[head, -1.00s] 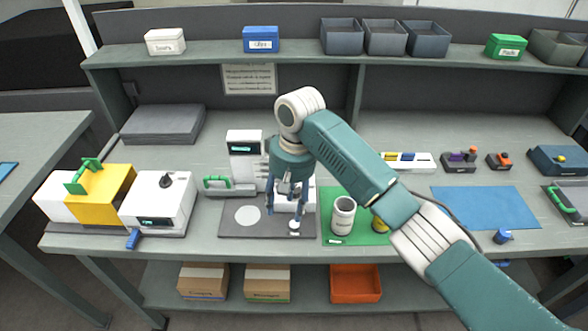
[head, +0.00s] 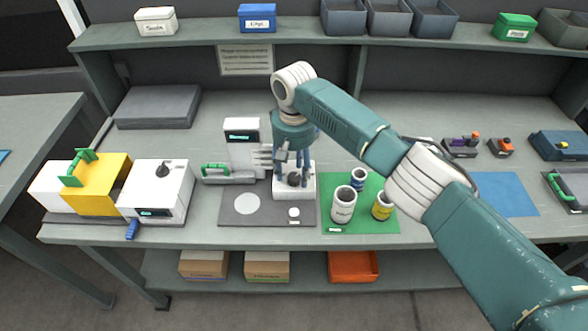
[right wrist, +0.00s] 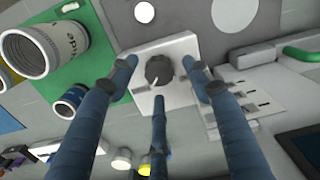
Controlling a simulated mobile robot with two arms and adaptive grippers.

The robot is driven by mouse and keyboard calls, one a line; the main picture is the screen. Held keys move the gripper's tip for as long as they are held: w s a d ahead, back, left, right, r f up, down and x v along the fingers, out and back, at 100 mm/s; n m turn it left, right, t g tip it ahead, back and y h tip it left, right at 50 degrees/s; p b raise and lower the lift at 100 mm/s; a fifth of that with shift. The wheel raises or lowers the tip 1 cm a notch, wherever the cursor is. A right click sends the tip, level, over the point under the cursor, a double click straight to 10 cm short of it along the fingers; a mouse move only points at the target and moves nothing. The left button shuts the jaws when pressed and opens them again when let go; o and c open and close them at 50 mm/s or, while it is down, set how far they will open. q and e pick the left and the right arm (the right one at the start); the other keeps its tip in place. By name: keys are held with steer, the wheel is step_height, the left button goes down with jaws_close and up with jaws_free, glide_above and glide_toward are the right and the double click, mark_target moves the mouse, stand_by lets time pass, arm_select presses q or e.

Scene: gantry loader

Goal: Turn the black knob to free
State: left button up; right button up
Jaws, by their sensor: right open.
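The black knob (head: 294,179) sits on a white block at the back right of a dark grey plate. In the right wrist view the knob (right wrist: 159,71) is round with a white pointer mark, set on the white block (right wrist: 165,50). My right gripper (head: 291,170) points down at the knob. In the right wrist view the fingers of my right gripper (right wrist: 160,78) are spread around the knob, with gaps visible on both sides. I cannot tell their exact height over it. Any lettering by the knob is unreadable. My left gripper is not in view.
The grey plate (head: 267,216) carries a white disc and a small white button. A green mat (head: 340,218) with several cans lies right of it. A white unit with a green handle (head: 215,169) stands left. Another white box (head: 157,190) has its own dark knob.

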steer(key=shift+s+f, duration=0.15)
steer(key=shift+f, duration=0.25)
steer(key=shift+c, duration=0.3)
steer(key=c, duration=1.1)
